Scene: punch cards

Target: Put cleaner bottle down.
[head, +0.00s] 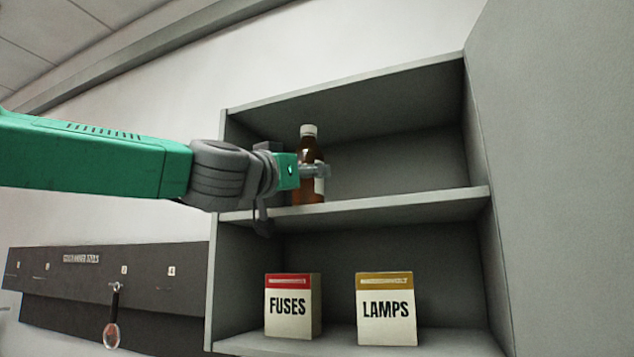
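The cleaner bottle (308,150) is brown with a white cap and a pale label. It stands upright at the upper shelf (400,203), left of its middle. Its base appears at the shelf surface, but I cannot tell for sure whether it touches. My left gripper (318,171) comes in from the left at the bottle's mid-height. One finger lies across the bottle's front, and the other is hidden. It appears shut on the bottle. My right gripper is not in view.
The upper shelf is bare right of the bottle. Below it stand a FUSES box (288,307) and a LAMPS box (386,309). A dark tool board (70,280) with a hanging tool (112,333) is at the lower left. A grey panel (560,160) rises at the right.

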